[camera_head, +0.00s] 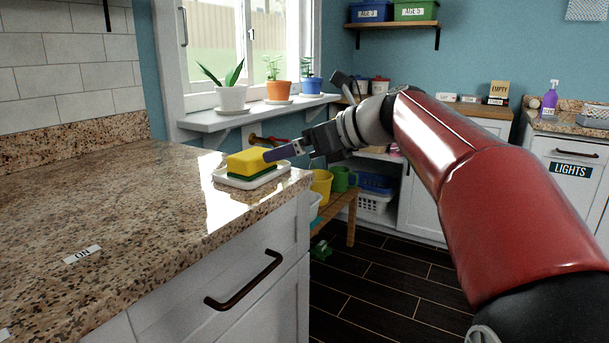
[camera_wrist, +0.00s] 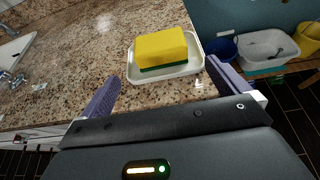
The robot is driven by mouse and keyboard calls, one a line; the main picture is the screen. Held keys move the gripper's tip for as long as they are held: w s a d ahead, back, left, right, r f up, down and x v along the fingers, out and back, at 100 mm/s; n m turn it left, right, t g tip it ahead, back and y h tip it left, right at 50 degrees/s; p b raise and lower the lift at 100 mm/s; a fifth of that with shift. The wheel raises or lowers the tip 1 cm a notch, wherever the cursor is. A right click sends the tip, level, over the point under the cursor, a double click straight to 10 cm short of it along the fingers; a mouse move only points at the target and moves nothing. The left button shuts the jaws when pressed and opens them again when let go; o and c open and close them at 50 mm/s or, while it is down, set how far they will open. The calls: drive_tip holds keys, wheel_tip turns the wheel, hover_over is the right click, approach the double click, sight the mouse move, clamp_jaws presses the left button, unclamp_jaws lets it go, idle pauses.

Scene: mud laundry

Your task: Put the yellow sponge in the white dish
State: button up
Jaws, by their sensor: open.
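The yellow sponge (camera_head: 252,161) has a green underside and lies in the shallow white dish (camera_head: 225,178) near the corner of the granite counter. In the wrist view the sponge (camera_wrist: 161,46) sits inside the rim of the dish (camera_wrist: 165,76), towards its back left. My gripper (camera_head: 281,150) is at the right of the sponge in the head view. In the wrist view its two purple fingers (camera_wrist: 162,82) are wide apart, one on each side of the dish's near part, with nothing between them gripped. Whether a finger touches the dish is unclear.
The granite counter (camera_head: 110,200) has free room at the left. Potted plants (camera_head: 230,97) stand on the windowsill behind. Past the counter's right edge are a wooden bench (camera_head: 349,205) with yellow and green containers, and a dark floor.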

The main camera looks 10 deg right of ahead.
drive_tip(key=s+d+f+n+g+h, duration=0.1)
drive_tip(key=s+d+f+n+h, duration=0.2)
drive_tip(key=s+f+n, duration=0.5)
drive_tip(key=s+d+f+n+g+h, duration=0.1)
drive_tip(key=s+d+f+n+h, duration=0.2)
drive_tip(key=s+f+n, duration=0.6)
drive_tip(key=s+d+f+n+h, duration=0.3)
drive_tip(key=s+f+n+h, duration=0.1)
drive_tip(key=s+f+n, duration=0.4)
drive_tip(key=s+f, duration=0.2)
drive_tip(key=s, duration=0.1)
drive_tip(key=shift+s+d+n+g+h, duration=0.2)
drive_tip(key=shift+s+n+g+h, duration=0.1)
drive_tip(key=shift+g+h, duration=0.1)
drive_tip(key=shift+f, duration=0.1)
